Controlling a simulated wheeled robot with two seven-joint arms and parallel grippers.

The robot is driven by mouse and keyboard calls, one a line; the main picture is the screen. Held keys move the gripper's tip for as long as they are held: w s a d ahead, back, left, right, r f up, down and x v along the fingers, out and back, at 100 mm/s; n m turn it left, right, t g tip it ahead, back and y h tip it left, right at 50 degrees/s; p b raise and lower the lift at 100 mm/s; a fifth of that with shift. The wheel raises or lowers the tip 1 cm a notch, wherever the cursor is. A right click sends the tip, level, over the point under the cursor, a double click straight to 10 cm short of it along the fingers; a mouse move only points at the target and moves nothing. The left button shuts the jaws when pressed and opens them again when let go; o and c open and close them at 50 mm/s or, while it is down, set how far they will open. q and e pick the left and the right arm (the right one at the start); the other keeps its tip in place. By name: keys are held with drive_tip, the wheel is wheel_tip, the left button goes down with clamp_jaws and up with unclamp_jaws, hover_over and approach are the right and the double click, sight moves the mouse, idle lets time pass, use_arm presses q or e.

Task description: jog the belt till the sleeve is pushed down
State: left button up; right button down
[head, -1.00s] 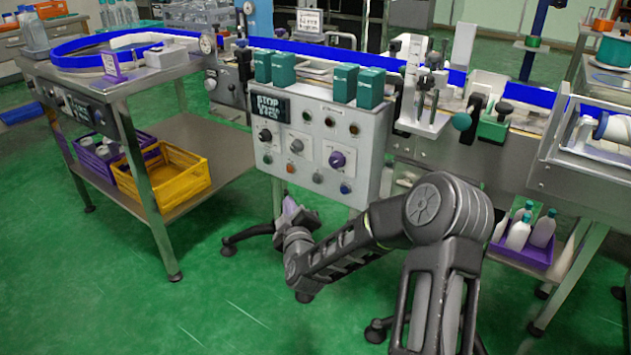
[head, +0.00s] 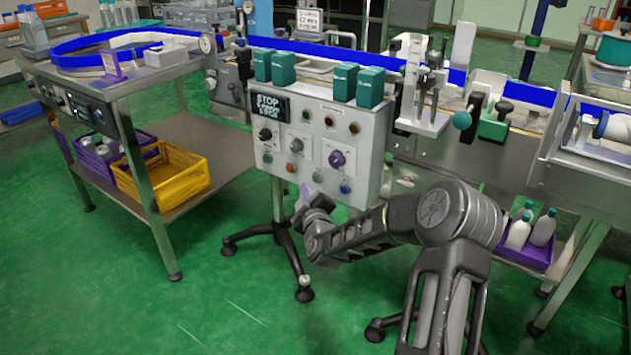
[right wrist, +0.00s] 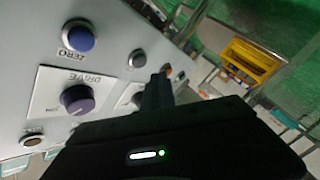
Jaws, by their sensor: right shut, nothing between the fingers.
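The control panel (head: 365,135) stands on a post in front of the line, with a lit display reading STOP (head: 270,106). A purple DRIVE knob (head: 337,159) sits above a blue ZERO button (head: 344,187). The right wrist view shows the DRIVE knob (right wrist: 77,98), the ZERO button (right wrist: 80,38), a grey button (right wrist: 137,58) and a red button (right wrist: 167,70). My right gripper (head: 306,194) is shut and empty just below the panel's lower edge; its dark fingers (right wrist: 157,90) overlap a knob plate. Contact cannot be told. I cannot make out the sleeve. My left gripper is out of view.
The conveyor with blue rails (head: 300,47) runs behind the panel, with a metal applicator fixture (head: 425,90) at right. Several green boxes (head: 343,82) stand on top of the panel. A steel table with a yellow crate (head: 170,180) is at left. Open green floor lies in front.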

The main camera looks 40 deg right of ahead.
drive_tip(key=shift+w+d, duration=0.2)
drive_tip(key=shift+d, duration=0.5)
drive_tip(key=shift+d, duration=0.15)
idle(1.5)
drive_tip(key=shift+w+d+b, duration=0.15)
drive_tip(key=shift+d+b, duration=0.1)
drive_tip(key=shift+b, duration=0.15)
drive_tip(key=shift+w+d, duration=0.1)
drive_tip(key=shift+d, duration=0.3)
idle(0.7)
drive_tip(key=shift+a, duration=0.1)
drive_tip(key=shift+s+a+b, duration=0.25)
drive_tip(key=shift+a+b, duration=0.05)
drive_tip(key=shift+a, duration=0.4)
